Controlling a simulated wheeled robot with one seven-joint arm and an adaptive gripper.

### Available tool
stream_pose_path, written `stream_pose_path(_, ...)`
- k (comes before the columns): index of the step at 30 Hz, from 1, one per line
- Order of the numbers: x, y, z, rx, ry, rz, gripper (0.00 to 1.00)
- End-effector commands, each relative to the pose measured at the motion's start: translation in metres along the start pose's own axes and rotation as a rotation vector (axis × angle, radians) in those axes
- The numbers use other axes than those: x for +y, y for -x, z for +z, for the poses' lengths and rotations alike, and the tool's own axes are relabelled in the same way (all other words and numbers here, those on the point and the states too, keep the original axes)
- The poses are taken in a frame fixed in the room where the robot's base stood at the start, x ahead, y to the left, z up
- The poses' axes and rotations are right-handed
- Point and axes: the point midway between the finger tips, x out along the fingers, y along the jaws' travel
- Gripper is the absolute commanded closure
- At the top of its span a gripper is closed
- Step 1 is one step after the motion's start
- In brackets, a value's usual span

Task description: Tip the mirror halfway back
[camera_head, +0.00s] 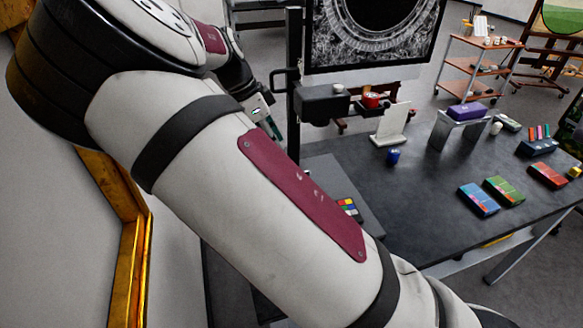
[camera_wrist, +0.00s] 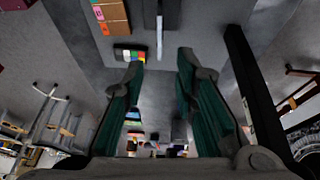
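I cannot tell for sure which thing is the mirror. A white tilted plate on a small foot (camera_head: 392,122) stands on the dark table. A large dark panel with an ornate grey ring (camera_head: 340,45) stands upright behind the table; whether it is a mirror or a picture is unclear. Part of it shows at the lower right of the wrist view (camera_wrist: 303,142). My gripper (camera_wrist: 160,62) is open, with teal-lined fingers apart and nothing between them. In the head view my arm hides most of it.
A black post (camera_head: 293,90) stands beside the panel; in the wrist view it is close to the right finger. The dark table (camera_head: 430,185) holds coloured boxes (camera_head: 478,200), a purple block on a stand (camera_head: 467,111) and a blue jar (camera_head: 393,156). A gilt frame (camera_head: 127,240) is at left.

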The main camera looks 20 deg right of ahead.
Motion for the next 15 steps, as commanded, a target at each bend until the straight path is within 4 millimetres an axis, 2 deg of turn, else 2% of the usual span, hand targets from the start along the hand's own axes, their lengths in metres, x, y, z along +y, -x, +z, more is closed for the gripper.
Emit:
stream_pose_path(5,0.002,-0.021,-0.001,0.001,-0.001,0.005,0.73)
stream_pose_path(15,0.003,-0.087,-0.002,0.003,-0.001,0.006,0.73)
